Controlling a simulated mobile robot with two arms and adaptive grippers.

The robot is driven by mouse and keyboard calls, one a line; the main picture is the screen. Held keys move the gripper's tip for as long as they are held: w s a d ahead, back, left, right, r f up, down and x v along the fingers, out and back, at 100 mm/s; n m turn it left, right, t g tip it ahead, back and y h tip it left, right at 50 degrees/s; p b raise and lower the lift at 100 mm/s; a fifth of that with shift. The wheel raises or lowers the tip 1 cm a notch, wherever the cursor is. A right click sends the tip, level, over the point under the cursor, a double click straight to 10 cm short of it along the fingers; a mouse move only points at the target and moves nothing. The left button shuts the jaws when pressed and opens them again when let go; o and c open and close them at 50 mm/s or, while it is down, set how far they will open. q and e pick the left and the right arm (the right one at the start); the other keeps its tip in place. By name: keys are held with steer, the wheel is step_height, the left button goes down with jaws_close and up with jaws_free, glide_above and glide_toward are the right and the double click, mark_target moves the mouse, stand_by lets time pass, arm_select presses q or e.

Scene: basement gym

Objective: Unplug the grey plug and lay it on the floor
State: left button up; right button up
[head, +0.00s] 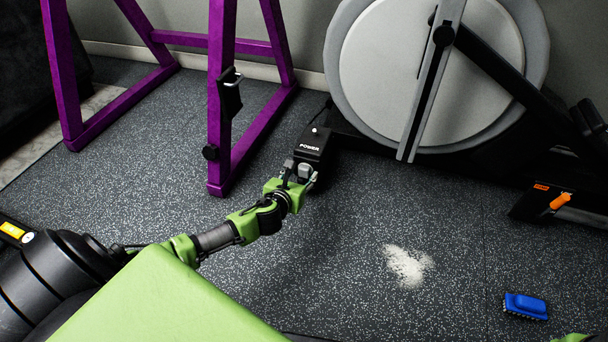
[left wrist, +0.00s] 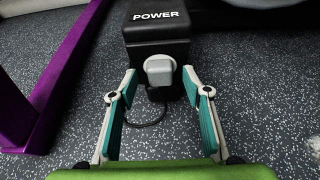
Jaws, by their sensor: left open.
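The grey plug (left wrist: 160,70) sits in the front of a black box marked POWER (left wrist: 156,22). A dark cord hangs from the plug and curls on the floor below. In the head view the power box (head: 312,146) stands on the floor beside the exercise machine, with the plug (head: 306,171) at its near side. My left gripper (head: 300,178) is open in front of the box. In the left wrist view its two teal-padded fingers (left wrist: 160,90) stand on either side of the plug, with gaps between. My right gripper is not clearly in view.
A purple rack (head: 222,100) stands left of the box. The exercise machine with its large grey wheel (head: 375,75) is behind and right. White powder (head: 408,265) and a blue brush (head: 525,305) lie on the speckled floor (head: 330,270), which is otherwise clear in front.

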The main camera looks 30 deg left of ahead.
arm_select(q)
steer(key=shift+w+a+f, duration=0.1)
steer(key=shift+w+f, duration=0.15)
steer(key=shift+w, duration=0.25)
stand_by(0.4)
steer(key=shift+p, duration=0.3)
steer(key=shift+p, duration=0.3)
stand_by(0.5)
jaws_close()
steer(key=shift+s, duration=0.15)
steer(key=shift+s+d+p, duration=0.25)
steer(key=shift+s+p, duration=0.1)
steer(key=shift+s, duration=0.6)
steer(key=shift+s+d+p, duration=0.2)
steer(key=shift+s+p, duration=0.15)
steer(key=shift+s, duration=0.55)
steer(key=shift+s+d+p, duration=0.25)
steer(key=shift+s+p, duration=0.1)
steer(key=shift+s, duration=0.6)
